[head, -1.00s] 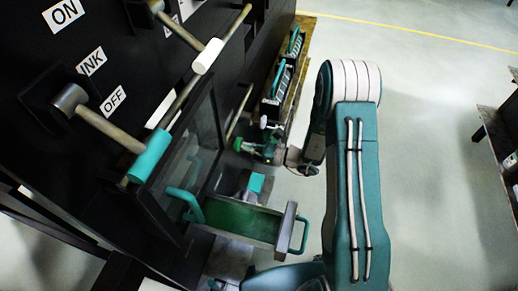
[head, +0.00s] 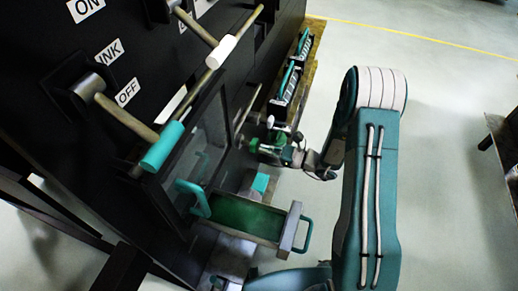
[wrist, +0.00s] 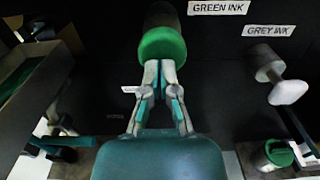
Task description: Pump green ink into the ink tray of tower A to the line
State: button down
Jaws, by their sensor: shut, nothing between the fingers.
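The green pump knob (wrist: 162,45) stands out from the dark panel on a grey stem, beside the label "GREEN INK" (wrist: 219,8). My gripper (wrist: 161,66) is shut and empty, its fingertips at the knob's lower edge in the wrist view. I cannot tell whether they touch it. In the head view my gripper (head: 275,150) is at the small green knob (head: 253,145). The ink tray (head: 290,232) juts out below, with green inside. Part of it also shows at the left of the wrist view (wrist: 45,85). I cannot make out its fill line.
The grey ink knob (wrist: 288,92) is right of the green one. The ON/OFF ink lever (head: 163,146) has a teal grip. A glass-paned frame (head: 203,145) stands above the tray. Open floor (head: 440,140) lies to the right.

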jog(key=v, duration=1)
jog(key=shift+w+d, duration=0.15)
jog(key=shift+d, duration=0.05)
jog(key=shift+a, duration=0.1)
jog(key=s+a+r+n+g+h, duration=0.3)
jog(key=s+r+n+g, duration=0.15)
jog(key=r+n, duration=0.2)
jog(key=s+a+r+n+g+h, duration=0.2)
jog(key=s+r+n+g+h, duration=0.15)
jog(key=s+r+n, duration=0.3)
jog(key=s+d+r+n+t+h, duration=0.3)
jog(key=s+r+n+h, duration=0.1)
jog(key=r+h, duration=0.1)
jog(key=s+d+r+n+t+h, duration=0.3)
jog(key=s+r+n+h, duration=0.2)
jog(key=r, duration=0.2)
jog(key=shift+s+d+r+t, duration=0.15)
jog(key=shift+r+t, duration=0.2)
jog(key=shift+t, duration=0.05)
